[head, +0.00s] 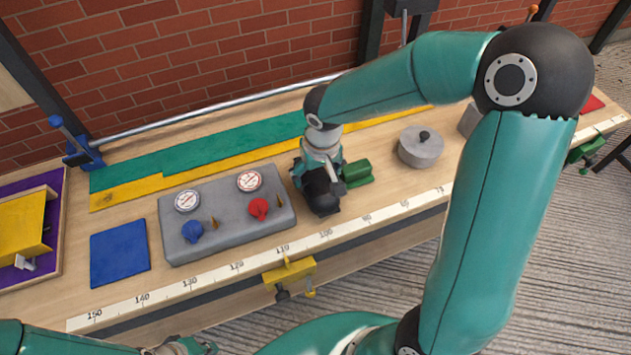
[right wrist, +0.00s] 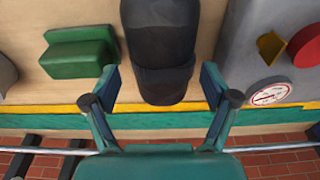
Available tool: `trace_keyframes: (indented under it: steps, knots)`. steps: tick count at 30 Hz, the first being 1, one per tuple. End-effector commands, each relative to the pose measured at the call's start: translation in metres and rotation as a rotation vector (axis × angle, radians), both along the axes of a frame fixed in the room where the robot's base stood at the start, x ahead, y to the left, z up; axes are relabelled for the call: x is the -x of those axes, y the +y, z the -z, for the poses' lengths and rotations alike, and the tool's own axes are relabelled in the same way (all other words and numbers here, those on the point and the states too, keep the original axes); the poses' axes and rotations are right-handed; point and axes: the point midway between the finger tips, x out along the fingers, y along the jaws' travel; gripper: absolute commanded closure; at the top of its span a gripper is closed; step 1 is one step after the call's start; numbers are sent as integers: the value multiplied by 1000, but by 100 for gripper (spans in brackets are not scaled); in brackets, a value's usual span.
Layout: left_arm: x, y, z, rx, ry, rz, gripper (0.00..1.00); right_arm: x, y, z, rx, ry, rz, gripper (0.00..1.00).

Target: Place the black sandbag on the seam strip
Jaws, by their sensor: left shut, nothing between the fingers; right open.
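The black sandbag (head: 322,197) lies on the workbench just right of the grey gauge panel, mostly covered by my right gripper (head: 317,178) in the head view. In the right wrist view the sandbag (right wrist: 158,45) is a dark, folded-over bag with its near end between the fingers of my right gripper (right wrist: 159,78). Those fingers are open, with a gap on each side of it. The yellow strip (head: 135,193) along the green band looks like the seam strip; it passes behind my right gripper. My left gripper (head: 182,346) is shut and empty, partly cut off at the bottom edge.
The gauge panel (head: 225,236) with red and blue knobs stands left of the sandbag. A green block (head: 358,172) is close on its right, then a grey lidded weight (head: 421,148). A blue square (head: 120,253) lies at left. A metal rail (head: 200,113) runs along the back.

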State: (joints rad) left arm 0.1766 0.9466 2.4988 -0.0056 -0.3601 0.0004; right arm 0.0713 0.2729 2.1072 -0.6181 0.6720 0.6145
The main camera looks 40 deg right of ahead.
Motion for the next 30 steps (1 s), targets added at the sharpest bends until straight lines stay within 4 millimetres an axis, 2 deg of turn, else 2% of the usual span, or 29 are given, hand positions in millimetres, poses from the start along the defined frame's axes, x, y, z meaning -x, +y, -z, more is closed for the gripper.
trace_keyframes:
  steps: [6, 9, 17, 30]
  knots:
    - [0, 0, -3, 0, 0, 0, 100, -6, 0, 32, 0, 5, -1, 15]
    - [0, 0, -3, 0, 0, 0, 100, -7, 0, 40, -1, 4, -1, 15]
    - [0, 0, -3, 0, 0, 0, 100, -8, 0, 42, 0, 1, -1, 15]
    - [0, 0, -3, 0, 0, 0, 100, -8, 0, 41, -1, 1, 0, 88]
